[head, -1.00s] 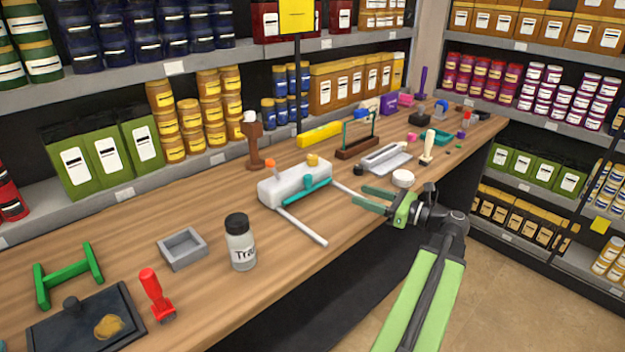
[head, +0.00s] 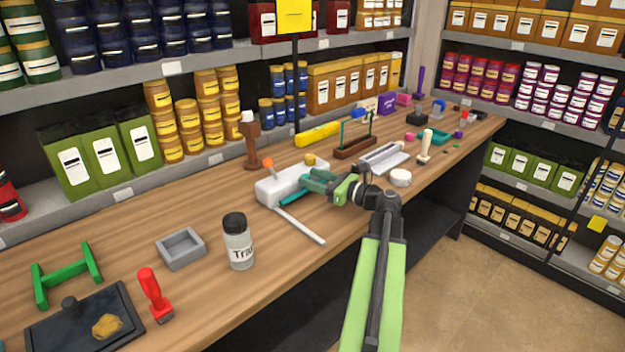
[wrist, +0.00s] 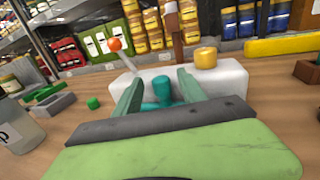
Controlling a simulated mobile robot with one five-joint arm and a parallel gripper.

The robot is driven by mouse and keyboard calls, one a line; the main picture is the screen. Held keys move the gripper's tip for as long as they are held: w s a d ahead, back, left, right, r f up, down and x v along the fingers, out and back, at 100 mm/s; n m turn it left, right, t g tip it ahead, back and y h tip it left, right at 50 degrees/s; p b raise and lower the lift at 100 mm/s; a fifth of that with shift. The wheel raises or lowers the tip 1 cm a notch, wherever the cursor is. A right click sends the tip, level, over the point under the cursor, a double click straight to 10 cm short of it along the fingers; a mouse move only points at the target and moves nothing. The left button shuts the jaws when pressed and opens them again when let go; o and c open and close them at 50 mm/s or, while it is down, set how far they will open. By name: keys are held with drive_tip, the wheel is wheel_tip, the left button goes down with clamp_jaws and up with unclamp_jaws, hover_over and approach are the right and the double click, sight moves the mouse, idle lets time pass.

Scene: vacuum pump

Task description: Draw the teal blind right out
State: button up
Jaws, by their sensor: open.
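The white pump block (head: 275,188) lies on the wooden bench, with an orange-tipped lever (head: 267,162) and a yellow knob (head: 310,159) on top. My gripper (head: 312,181) is at its front face, open, and hides most of the teal blind in the head view. In the wrist view, the teal blind (wrist: 162,91) shows against the front of the block (wrist: 225,82). It stands between my two open fingers (wrist: 160,93), with no clear contact on either side. Its lower part is hidden behind my gripper's body.
A white rod (head: 302,226) lies in front of the block. A labelled jar (head: 238,245) and a grey tray (head: 181,249) stand to the left. A round white lid (head: 400,177) and a dark red stand (head: 355,147) are to the right. The bench front edge is close below my arm.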

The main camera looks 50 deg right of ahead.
clamp_jaws()
idle(0.3)
idle(1.1)
